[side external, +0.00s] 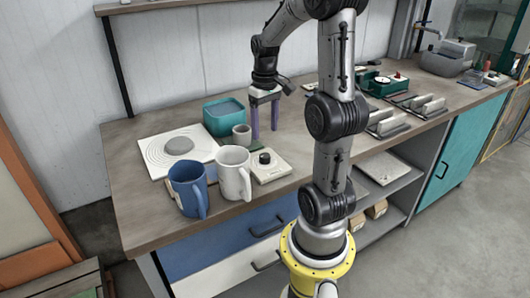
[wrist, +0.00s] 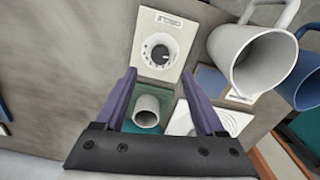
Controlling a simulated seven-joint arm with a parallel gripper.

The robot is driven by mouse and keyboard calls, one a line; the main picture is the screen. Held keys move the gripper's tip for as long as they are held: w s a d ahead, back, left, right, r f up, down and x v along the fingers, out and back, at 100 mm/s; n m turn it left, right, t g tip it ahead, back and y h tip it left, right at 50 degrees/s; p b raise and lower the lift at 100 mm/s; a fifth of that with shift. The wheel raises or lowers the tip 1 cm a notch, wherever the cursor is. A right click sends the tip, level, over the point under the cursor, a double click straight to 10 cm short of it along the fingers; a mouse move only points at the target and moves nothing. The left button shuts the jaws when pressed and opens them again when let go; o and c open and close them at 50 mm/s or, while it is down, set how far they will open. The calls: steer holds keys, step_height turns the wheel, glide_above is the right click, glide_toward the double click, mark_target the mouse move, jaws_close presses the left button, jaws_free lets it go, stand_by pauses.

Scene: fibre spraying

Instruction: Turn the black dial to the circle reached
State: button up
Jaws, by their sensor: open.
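The black dial (side external: 265,158) sits on a small cream panel (side external: 272,174) near the table's front edge. The wrist view also shows the dial (wrist: 160,50) with marks around it and a "CIRCLE" label; its setting is too small to read. My gripper (side external: 265,133) is open and empty, its purple fingers pointing down above the table, behind the dial panel and right of a grey cup (side external: 241,136). A white board (side external: 152,150) with concentric rings lies at the left, a grey round patch (side external: 179,146) over its middle. The ring the patch reaches is unclear.
A white mug (side external: 233,174) stands just left of the dial panel, with a blue mug (side external: 187,190) beside it. A teal box (side external: 222,116) stands behind the grey cup. Green and grey equipment (side external: 383,84) is farther right.

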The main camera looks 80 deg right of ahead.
mark_target(265, 156)
step_height(265, 156, down, 9)
steer(key=shift+f, duration=0.1)
stand_by(0.4)
jaws_close()
